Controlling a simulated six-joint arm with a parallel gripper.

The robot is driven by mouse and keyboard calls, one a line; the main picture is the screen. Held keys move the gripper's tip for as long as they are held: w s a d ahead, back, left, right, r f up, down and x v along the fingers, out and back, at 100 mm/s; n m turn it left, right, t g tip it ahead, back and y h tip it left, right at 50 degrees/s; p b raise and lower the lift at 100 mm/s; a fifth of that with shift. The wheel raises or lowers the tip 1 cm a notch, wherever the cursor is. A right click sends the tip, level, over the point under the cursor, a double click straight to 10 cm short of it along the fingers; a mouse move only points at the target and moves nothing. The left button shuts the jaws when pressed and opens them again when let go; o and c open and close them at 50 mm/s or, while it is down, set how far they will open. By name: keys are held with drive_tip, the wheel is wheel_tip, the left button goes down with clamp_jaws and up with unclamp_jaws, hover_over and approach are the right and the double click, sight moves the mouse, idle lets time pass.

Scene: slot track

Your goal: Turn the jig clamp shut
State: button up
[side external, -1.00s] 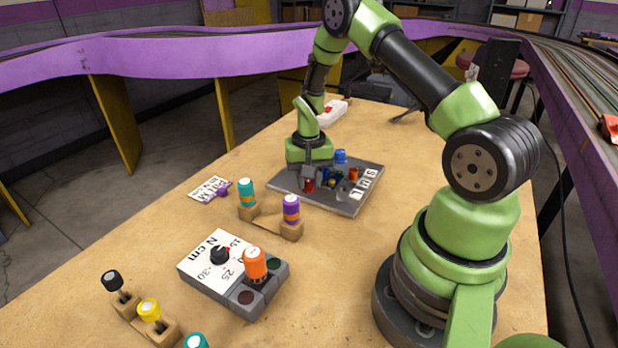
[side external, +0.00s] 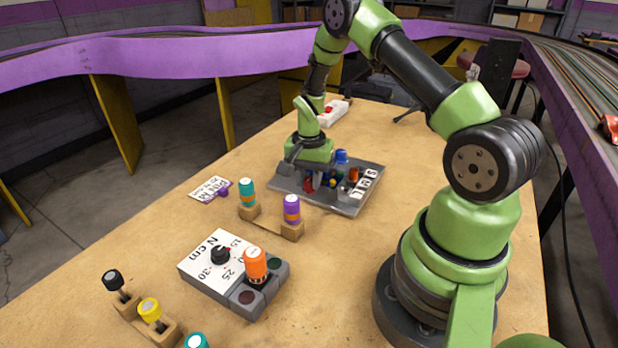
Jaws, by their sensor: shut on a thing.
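The jig is a grey plate (side external: 345,208) at the far middle of the table, with small coloured parts on it. My gripper (side external: 302,178) is low over its left part, pointing down. It is shut on a red part (side external: 308,184), which looks like the clamp's knob. My fingers and hand hide much of it, so the clamp's exact angle does not show. A blue part (side external: 341,156) and an orange-red part (side external: 354,174) stand on the plate to the right of my gripper.
Nearer stand a wooden holder (side external: 291,231) with teal and purple-banded drivers, a grey torque box (side external: 250,302) with an orange driver (side external: 254,264), and a holder with black and yellow tools (side external: 150,312). A paper card (side external: 210,189) lies left.

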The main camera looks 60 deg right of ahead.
sight(309, 179)
drive_tip(key=o, duration=0.9)
drive_tip(key=shift+r, duration=0.1)
wheel_tip(309, 179, up, 10)
drive_tip(key=shift+f, duration=0.1)
